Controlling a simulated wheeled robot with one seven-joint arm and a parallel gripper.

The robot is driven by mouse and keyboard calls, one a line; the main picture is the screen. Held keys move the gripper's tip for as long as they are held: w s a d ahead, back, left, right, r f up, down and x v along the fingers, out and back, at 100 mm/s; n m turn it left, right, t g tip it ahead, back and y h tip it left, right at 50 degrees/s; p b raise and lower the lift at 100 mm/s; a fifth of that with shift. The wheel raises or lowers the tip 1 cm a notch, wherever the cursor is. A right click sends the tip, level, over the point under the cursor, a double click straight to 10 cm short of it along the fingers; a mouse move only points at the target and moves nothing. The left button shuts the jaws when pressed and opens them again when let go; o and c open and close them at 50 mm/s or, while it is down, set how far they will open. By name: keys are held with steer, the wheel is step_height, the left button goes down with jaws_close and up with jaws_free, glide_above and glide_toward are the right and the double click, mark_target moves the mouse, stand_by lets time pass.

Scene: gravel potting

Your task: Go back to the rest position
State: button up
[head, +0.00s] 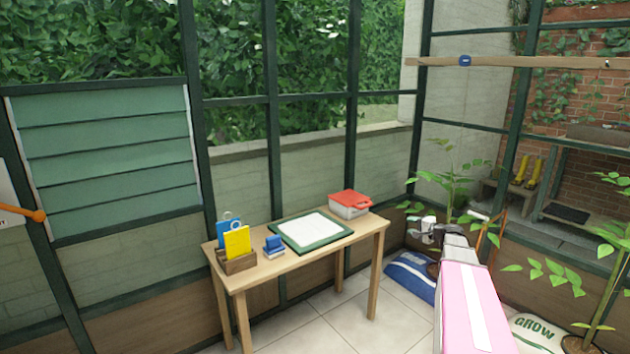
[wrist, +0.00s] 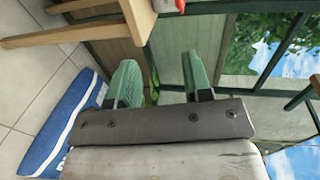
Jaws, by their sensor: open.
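My gripper (wrist: 160,76) shows in the wrist view with its two green fingers spread apart and nothing between them. In the head view my pink and white arm reaches in from the bottom right, and its far end is small and partly hard to make out near the plants. The gripper is off to the right of the wooden table (head: 285,262), apart from it. In the wrist view the table's corner (wrist: 139,18) is at the top, beyond the fingers.
The table bears a green-framed white board (head: 311,230), a red-lidded box (head: 349,205), a wooden holder (head: 238,264) with cards and a small blue item (head: 273,244). A blue sack (head: 409,276) and a GROW sack (head: 541,334) lie on the tiled floor. Leafy plants stand at right.

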steer(key=s+a+f+n+g+h, duration=0.2)
steer(key=s+a+f+n+g, duration=0.3)
steer(key=s+a, duration=0.55)
steer(key=s+a+f+n+g+h, duration=0.25)
steer(key=s+a+f+g, duration=0.35)
steer(key=s+a+f, duration=0.4)
steer(key=s+r+n+g+h, duration=0.1)
steer(key=s+n+h, duration=0.2)
steer(key=s, duration=0.6)
steer(key=shift+s+d+g+h, duration=0.25)
steer(key=shift+g+h, duration=0.15)
steer(key=shift+h, duration=0.45)
